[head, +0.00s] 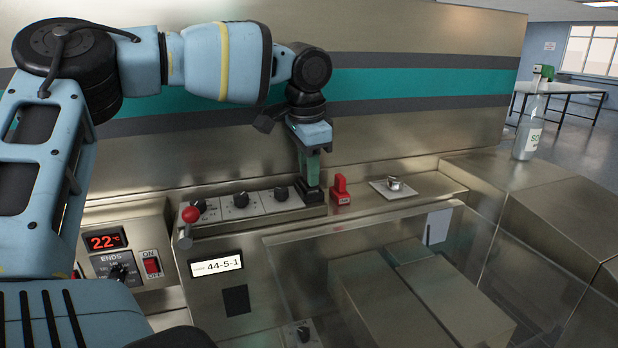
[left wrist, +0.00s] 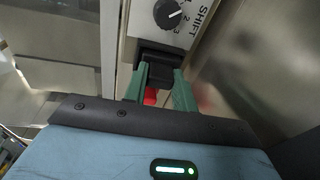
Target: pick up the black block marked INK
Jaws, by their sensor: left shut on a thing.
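My left gripper (head: 312,180) points down over the steel ledge, just right of the row of knobs. Its green fingers are shut on a black block (head: 313,195). In the left wrist view the black block (left wrist: 159,56) sits between the tips of the green fingers (left wrist: 161,74), beside the SHIFT knob. The INK marking is not readable in either view. I cannot tell whether the block rests on the ledge or is slightly above it. My right gripper is not in view.
A red block (head: 340,189) stands close to the right of the black one. A small metal part on a plate (head: 393,187) lies further right. A red-knobbed lever (head: 188,217) and a knob panel (head: 241,206) are to the left. A spray bottle (head: 529,131) stands at the back right.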

